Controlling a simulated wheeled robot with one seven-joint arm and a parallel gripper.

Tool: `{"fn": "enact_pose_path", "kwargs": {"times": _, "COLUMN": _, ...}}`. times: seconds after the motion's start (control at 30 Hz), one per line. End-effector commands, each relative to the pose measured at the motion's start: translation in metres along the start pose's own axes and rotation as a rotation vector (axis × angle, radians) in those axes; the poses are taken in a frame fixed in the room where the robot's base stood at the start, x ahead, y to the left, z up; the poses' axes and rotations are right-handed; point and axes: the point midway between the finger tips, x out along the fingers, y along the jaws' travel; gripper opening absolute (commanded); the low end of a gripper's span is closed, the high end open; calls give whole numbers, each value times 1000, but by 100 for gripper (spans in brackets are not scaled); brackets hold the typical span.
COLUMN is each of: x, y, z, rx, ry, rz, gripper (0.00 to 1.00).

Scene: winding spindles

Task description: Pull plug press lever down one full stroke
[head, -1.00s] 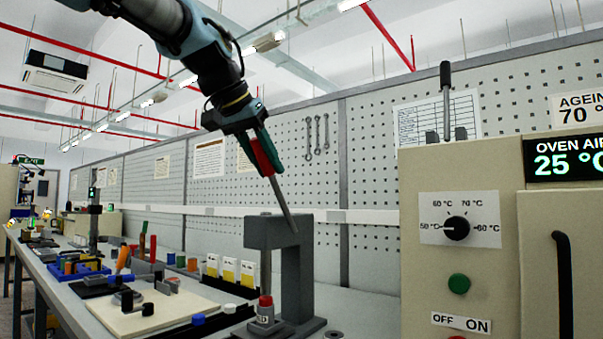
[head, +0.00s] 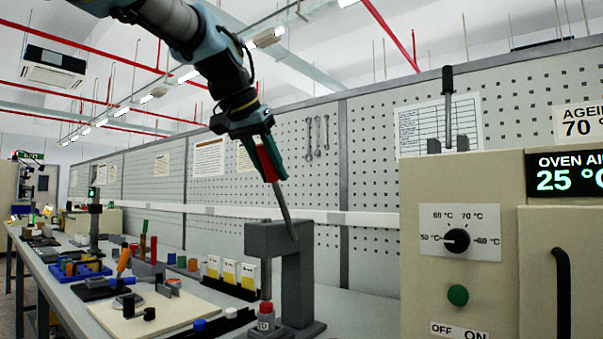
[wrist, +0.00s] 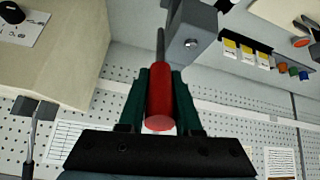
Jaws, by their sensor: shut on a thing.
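The plug press (head: 297,285) is a dark grey frame on the bench. Its lever (head: 283,214) is a grey rod with a red grip (head: 266,165), slanting up and left from the top of the frame. My gripper (head: 272,170) is shut on the red grip. In the wrist view the red grip (wrist: 160,108) sits between the two green fingers (wrist: 160,95). Under the press head, a red-topped piece (head: 266,309) stands on the press base, with the grey ram (head: 266,280) just above it. Whether they touch is hard to tell.
The beige oven (head: 460,270), with a dial and green button, stands close at the right. Yellow-labelled boxes (head: 229,272) and a beige board (head: 150,312) with tools lie left of the press. A pegboard wall (head: 370,190) is behind.

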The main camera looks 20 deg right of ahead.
Motion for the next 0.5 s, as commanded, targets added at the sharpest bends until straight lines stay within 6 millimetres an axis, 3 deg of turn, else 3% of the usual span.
{"fn": "enact_pose_path", "kwargs": {"times": 0.5, "x": 0, "y": 1, "z": -13, "rx": 2, "ry": -53, "rz": -15, "gripper": 0}}
